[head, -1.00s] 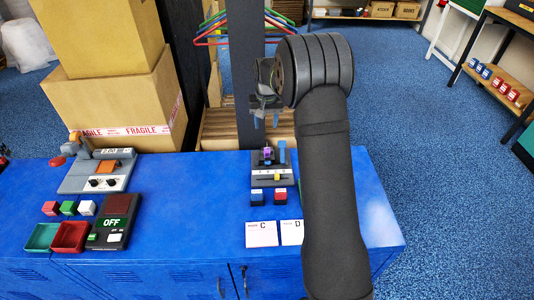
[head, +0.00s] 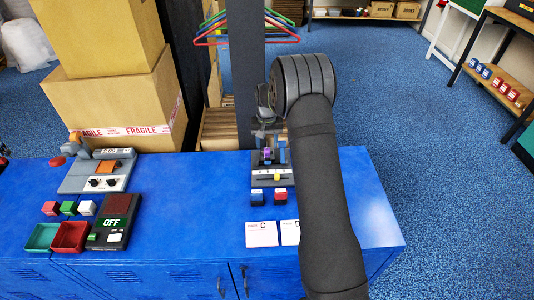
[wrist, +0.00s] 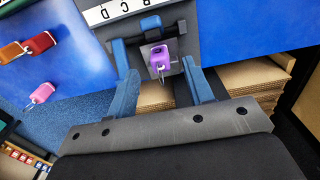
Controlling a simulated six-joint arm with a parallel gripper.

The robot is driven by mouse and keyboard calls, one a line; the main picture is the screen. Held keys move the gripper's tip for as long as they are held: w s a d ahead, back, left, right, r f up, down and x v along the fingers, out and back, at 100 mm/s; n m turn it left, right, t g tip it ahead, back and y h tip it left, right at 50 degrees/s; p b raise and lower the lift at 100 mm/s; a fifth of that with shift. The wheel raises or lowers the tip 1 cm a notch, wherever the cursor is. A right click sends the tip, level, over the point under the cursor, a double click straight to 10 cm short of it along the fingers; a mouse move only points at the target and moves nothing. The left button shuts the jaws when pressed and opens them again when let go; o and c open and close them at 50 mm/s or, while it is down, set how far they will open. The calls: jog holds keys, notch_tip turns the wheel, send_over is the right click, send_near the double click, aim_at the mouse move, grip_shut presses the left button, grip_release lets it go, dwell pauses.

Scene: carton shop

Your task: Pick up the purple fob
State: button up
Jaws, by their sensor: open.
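The purple fob (head: 267,154) stands at the back of a small grey fixture (head: 259,171) on the blue cabinet top. In the wrist view the purple fob (wrist: 160,57) has a metal ring on its near side and sits between the lines of my two fingers. My gripper (head: 269,142) is open just above and behind it in the head view. In the wrist view my gripper's (wrist: 159,72) blue fingertips lie left and right of the fob, apart from it. Whether they are level with it is hard to tell.
A blue upright piece (wrist: 118,52) stands close beside the fob, near my left-hand finger in the wrist view. A pink fob (wrist: 43,92) and red (wrist: 40,43) and orange pieces lie farther left. A dark column (head: 246,75) rises behind the fixture.

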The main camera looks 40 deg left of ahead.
aim_at(267, 150)
notch_tip(267, 150, down, 5)
jog(key=shift+f, duration=0.15)
grip_shut()
